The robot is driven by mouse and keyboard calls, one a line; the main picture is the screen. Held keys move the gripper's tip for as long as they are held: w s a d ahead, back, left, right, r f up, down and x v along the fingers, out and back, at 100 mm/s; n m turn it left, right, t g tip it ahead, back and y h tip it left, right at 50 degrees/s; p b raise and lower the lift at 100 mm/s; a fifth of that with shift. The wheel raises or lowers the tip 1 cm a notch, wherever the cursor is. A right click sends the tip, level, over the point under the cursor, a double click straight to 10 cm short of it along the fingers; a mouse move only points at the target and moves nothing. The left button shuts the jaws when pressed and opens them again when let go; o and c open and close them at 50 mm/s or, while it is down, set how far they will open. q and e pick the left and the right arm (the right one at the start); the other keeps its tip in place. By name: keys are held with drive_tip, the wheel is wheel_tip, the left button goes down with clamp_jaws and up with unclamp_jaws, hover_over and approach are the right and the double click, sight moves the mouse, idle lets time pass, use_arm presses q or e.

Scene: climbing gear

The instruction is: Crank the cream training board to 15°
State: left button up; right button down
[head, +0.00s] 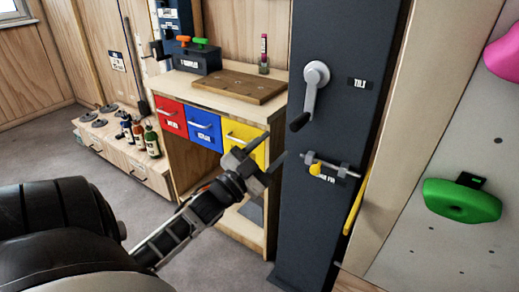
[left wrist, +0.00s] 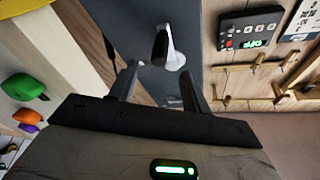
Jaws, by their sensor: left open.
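The crank (head: 316,85) is a light grey arm on a round hub, mounted on a dark upright column (head: 320,220); its black knob (head: 300,122) hangs down and slightly left. A "TILT" label (head: 357,83) is beside it. The pale training board (head: 428,245) shows at the right with a green hold and a pink hold; I cannot read its angle. My left gripper (head: 273,147) is open and empty, below and left of the knob. In the left wrist view, the crank (left wrist: 175,58) and its knob (left wrist: 160,42) lie beyond the open fingers (left wrist: 160,84). My right gripper is out of view.
A pin with a yellow knob (head: 315,169) sits on the column below the crank. A wooden bench (head: 215,93) with red, blue and yellow drawers stands left of the column. A dark control box (left wrist: 250,28) reads "OFF". Bottles (head: 152,142) stand on a low cabinet farther left.

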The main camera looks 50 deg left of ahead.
use_arm(q)
drive_tip(key=v, duration=0.3)
drive_tip(key=shift+s+f, duration=0.1)
drive_tip(key=shift+s, duration=0.25)
drive_tip(key=s+d+f+n+g+h+p, duration=0.1)
drive_tip(key=s+d+f+g, duration=0.2)
drive_tip(key=d+f, duration=0.2)
drive_tip(key=s+d+f+n+g+h+p, duration=0.1)
drive_tip(key=s+d+f+g, duration=0.3)
drive_tip(key=d, duration=0.8)
drive_tip(key=s+d+f+n+g+h+p, duration=0.1)
drive_tip(key=s+d+f+n+g, duration=0.1)
drive_tip(key=d+f, duration=0.5)
drive_tip(key=shift+s+d+f+g, duration=0.3)
drive_tip(key=shift+s+d+g, duration=0.45)
drive_tip(key=shift+d+g, duration=0.25)
